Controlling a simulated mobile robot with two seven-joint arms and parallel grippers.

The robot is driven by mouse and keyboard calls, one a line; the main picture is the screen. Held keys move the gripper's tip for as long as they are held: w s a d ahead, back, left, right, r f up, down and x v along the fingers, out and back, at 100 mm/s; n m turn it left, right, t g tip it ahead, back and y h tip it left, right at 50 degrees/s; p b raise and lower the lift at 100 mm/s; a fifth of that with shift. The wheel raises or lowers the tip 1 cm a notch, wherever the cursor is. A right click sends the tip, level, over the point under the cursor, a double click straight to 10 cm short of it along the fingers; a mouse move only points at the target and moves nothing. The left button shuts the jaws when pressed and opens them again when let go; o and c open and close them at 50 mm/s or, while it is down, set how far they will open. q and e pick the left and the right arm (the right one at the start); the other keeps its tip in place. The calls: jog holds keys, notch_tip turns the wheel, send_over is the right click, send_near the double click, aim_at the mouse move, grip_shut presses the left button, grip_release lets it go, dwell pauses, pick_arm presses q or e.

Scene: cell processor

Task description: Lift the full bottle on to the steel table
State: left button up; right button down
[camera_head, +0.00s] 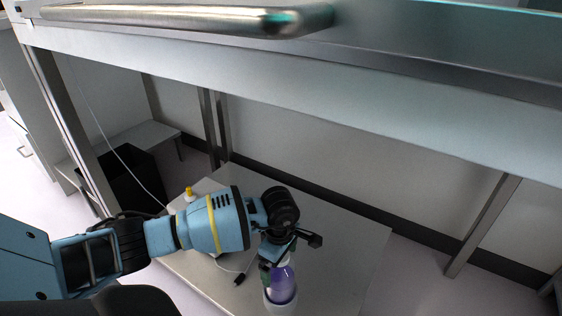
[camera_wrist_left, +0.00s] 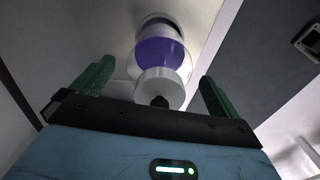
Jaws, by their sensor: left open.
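The bottle (camera_head: 283,287) is clear with purple liquid inside. It stands on a low grey surface (camera_head: 345,250) beneath the steel table (camera_head: 300,90). My left gripper (camera_head: 275,264) is at the bottle's upper part in the head view and partly covers it. In the left wrist view the bottle (camera_wrist_left: 160,52) lies between the two green fingers of the open gripper (camera_wrist_left: 155,80), with a visible gap on each side. Its white upper part is nearest the palm. My right gripper is not in view.
The steel table's front edge and a metal rail (camera_head: 190,18) hang over the low surface. A small yellow-topped item (camera_head: 189,193) stands behind my left arm. A black bin (camera_head: 135,185) is at the left. The low surface is clear right of the bottle.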

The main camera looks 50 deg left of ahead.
pick_arm(q)
jog(key=shift+f, duration=0.1)
jog(key=shift+w, duration=0.1)
jog(key=c, duration=1.5)
jog(key=shift+o, duration=0.2)
jog(key=shift+r+p, duration=0.55)
jog(key=shift+r, duration=0.15)
jog(key=shift+r+p, duration=1.8)
jog(key=shift+r, duration=1)
